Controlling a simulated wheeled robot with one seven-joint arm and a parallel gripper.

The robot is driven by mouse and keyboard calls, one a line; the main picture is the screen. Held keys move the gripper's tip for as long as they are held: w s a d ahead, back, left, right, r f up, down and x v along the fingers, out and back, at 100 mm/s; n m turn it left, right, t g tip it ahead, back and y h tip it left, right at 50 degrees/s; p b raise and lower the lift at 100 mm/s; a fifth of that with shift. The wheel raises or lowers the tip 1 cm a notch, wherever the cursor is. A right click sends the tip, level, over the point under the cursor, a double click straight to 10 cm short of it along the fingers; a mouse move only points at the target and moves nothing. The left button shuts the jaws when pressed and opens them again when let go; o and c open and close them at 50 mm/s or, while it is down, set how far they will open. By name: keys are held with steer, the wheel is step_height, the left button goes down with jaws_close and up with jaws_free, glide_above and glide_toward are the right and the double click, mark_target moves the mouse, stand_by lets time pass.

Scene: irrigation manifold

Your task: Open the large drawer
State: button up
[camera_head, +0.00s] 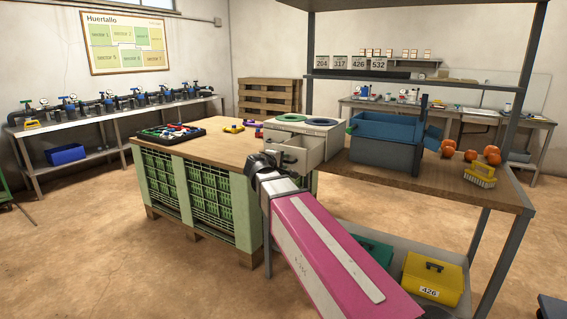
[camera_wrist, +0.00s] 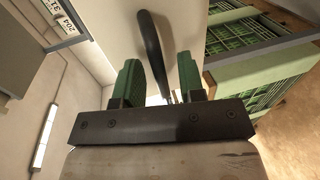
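My gripper (camera_head: 262,163) is at that front. In the wrist view, a dark curved handle (camera_wrist: 150,48) stands out from a pale drawer front (camera_wrist: 117,28). The green fingers of my gripper (camera_wrist: 160,80) are apart, one on each side of the handle's lower part. Contact cannot be made out.
A blue crate (camera_head: 385,135), orange fruits (camera_head: 490,154) and a yellow brush (camera_head: 480,176) stand on the shelf to the right. A black tray (camera_head: 172,131) lies on the wooden tabletop (camera_head: 215,148). Shelf posts rise nearby. Open floor (camera_head: 90,240) lies to the left.

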steer(key=v, duration=0.9)
steer(key=shift+s+a, duration=0.2)
steer(key=shift+s, duration=0.15)
steer(key=shift+r, duration=0.1)
steer(key=s+d+f+m+g+y, duration=0.2)
steer(key=d+f+g, duration=0.3)
steer(key=f, duration=0.6)
steer(key=s+d+f+m+g+y, duration=0.1)
steer(key=s+d+f+m+g, duration=0.15)
steer(key=d+f, duration=0.6)
steer(key=s+d+f+m+g+y, duration=0.1)
steer(key=s+f+m+g+y, duration=0.1)
steer(key=f, duration=0.7)
steer(key=s+d+f+m+g+y, duration=0.2)
steer(key=s+f+m+g+y, duration=0.1)
steer(key=s+f, duration=0.4)
steer(key=shift+s+f+m+y, duration=0.35)
steer(key=shift+f+m+y, duration=0.3)
steer(key=shift+f, duration=0.35)
steer(key=shift+d, duration=0.2)
